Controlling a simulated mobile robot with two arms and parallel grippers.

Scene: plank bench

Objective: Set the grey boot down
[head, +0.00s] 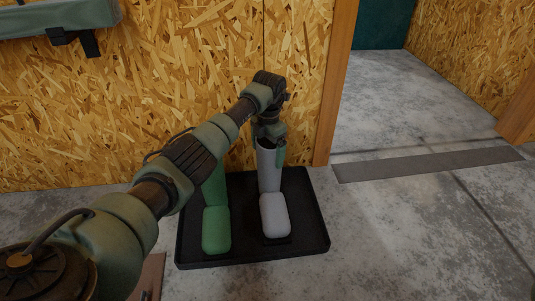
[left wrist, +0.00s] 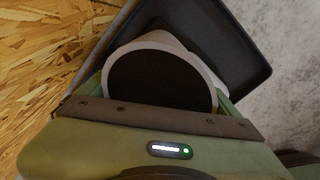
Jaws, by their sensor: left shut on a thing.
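The grey boot (head: 274,214) stands upright on the right part of a black tray (head: 309,225), its toe toward me. I cannot tell whether its sole touches the tray. My left gripper (head: 269,143) is shut on the top of its shaft from above. In the left wrist view the boot's round, dark opening (left wrist: 160,82) with its pale rim lies at the gripper, with the tray (left wrist: 240,55) behind. A green boot (head: 216,230) stands on the tray to the left, its shaft partly hidden by my left arm. My right gripper is not in view.
An OSB wall (head: 190,60) rises right behind the tray, with a wooden door post (head: 337,90) at the right. A flat grey threshold strip (head: 428,163) crosses the doorway. The concrete floor (head: 400,235) right of the tray is clear.

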